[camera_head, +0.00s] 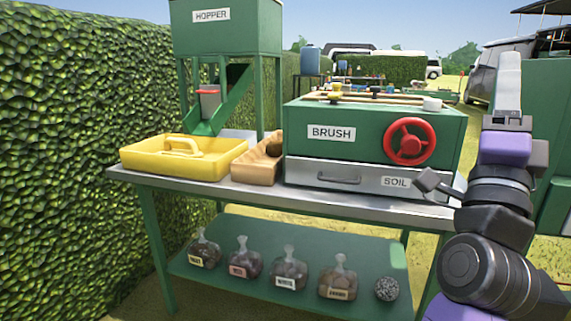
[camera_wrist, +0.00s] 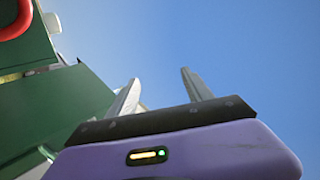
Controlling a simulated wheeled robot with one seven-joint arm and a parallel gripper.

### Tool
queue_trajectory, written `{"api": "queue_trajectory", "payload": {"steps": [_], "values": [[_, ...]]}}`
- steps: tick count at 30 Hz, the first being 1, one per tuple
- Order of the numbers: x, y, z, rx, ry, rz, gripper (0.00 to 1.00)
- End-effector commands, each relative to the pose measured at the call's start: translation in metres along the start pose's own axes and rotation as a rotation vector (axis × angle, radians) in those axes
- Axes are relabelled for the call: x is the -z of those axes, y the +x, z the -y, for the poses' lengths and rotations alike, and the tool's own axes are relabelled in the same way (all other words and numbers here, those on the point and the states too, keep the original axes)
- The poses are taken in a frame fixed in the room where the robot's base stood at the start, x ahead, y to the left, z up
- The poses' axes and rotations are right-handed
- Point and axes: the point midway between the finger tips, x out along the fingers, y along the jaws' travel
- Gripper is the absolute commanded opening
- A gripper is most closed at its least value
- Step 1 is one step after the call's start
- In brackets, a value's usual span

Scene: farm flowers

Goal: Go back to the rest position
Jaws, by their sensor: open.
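My gripper (camera_head: 508,85) is raised at the right of the head view, to the right of the green box labelled BRUSH, with its light grey fingers pointing up. Its purple body also shows there, and one finger seems to hide the other. In the wrist view my gripper (camera_wrist: 160,77) is open. Its two fingers stand apart with only blue sky between them, and nothing is held.
The green BRUSH box (camera_head: 295,125) with a red handwheel (camera_head: 410,142) stands on the table (camera_head: 200,184), above a SOIL drawer (camera_head: 345,178). A yellow tray (camera_head: 225,153), brown container (camera_head: 250,172) and hopper (camera_head: 228,35) are further left. Several labelled bags (camera_head: 289,272) sit on the lower shelf.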

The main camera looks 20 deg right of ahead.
Motion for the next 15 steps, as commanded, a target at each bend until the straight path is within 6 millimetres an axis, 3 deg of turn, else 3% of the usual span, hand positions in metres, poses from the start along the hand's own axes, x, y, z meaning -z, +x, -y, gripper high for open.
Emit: {"api": "queue_trajectory", "payload": {"steps": [7, 15], "values": [[-0.044, -0.062, 0.008, 0.159, -0.356, 0.173, 0.59], [-0.080, -0.153, -0.007, 0.300, -0.642, 0.367, 0.59]]}}
